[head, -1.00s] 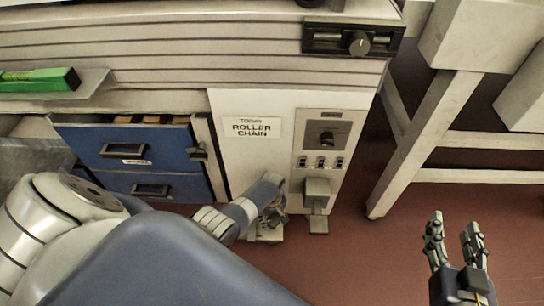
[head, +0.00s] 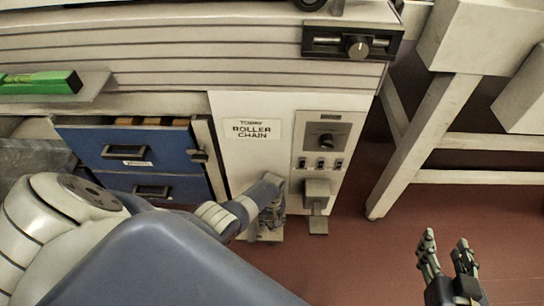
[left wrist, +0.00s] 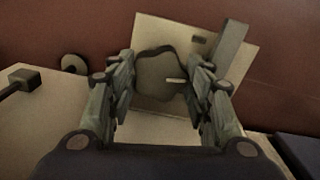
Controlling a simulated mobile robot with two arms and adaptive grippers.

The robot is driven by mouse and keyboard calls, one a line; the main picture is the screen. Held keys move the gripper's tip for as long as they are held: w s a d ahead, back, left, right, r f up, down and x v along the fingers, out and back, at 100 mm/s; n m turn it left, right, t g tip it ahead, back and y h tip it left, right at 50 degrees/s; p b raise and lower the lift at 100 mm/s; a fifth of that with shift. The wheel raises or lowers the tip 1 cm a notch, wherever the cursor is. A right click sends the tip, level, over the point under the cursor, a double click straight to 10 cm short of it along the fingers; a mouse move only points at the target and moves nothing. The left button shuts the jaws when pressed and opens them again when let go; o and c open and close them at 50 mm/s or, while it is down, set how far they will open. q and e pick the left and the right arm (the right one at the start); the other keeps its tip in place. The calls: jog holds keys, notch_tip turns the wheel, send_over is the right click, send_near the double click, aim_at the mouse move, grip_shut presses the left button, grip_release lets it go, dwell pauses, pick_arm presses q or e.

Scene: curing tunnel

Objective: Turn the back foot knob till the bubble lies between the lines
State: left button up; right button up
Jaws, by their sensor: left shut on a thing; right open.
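My left gripper (head: 268,218) is low at the foot of the white machine end panel. In the left wrist view its fingers (left wrist: 160,88) are shut on a dark, lobed foot knob (left wrist: 158,70) with a small pale pointer, over a pale plate (left wrist: 150,30). The head view does not show the knob clearly behind the fingers. A green spirit level (head: 38,82) lies on a ledge at the left; its bubble and lines cannot be made out. My right gripper (head: 445,243) is open and empty over the floor at the lower right.
The panel carries a "Roller chain" label (head: 252,132), a dial (head: 326,141) and switches. A grey box-shaped part (head: 317,188) juts out close right of my left gripper. Blue drawers (head: 125,146) are left. A pale table leg (head: 425,145) stands right. Red floor is clear around my right gripper.

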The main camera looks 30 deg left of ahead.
pick_arm(q)
jog(key=shift+s+d, duration=0.1)
jog(key=o, duration=1)
jog(key=shift+o, duration=0.2)
jog(key=shift+r, duration=0.1)
jog(key=shift+r, duration=0.2)
notch_tip(320, 180, up, 11)
jog(key=shift+r, duration=0.15)
